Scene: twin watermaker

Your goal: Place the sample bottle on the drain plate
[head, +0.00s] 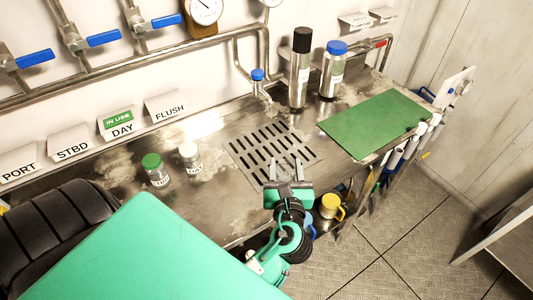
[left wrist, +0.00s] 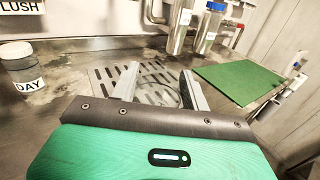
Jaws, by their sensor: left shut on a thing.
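The drain plate (head: 262,146) is a slotted metal panel set in the steel bench; it also shows in the left wrist view (left wrist: 104,76). My left gripper (head: 287,168) is at the plate's near right edge in the head view. In the left wrist view its two fingers (left wrist: 160,88) stand apart around a faint, clear, rounded thing, which seems to be the sample bottle (left wrist: 164,92). Its outline is hard to make out, and I cannot tell whether it touches the plate. My right gripper is not in view.
A green-capped bottle (head: 155,169) and a white-capped DAY bottle (head: 190,157) stand left of the plate. A black-topped cylinder (head: 300,70) and a blue-capped bottle (head: 333,72) stand behind it. A green mat (head: 375,122) lies right. Pipes run along the wall.

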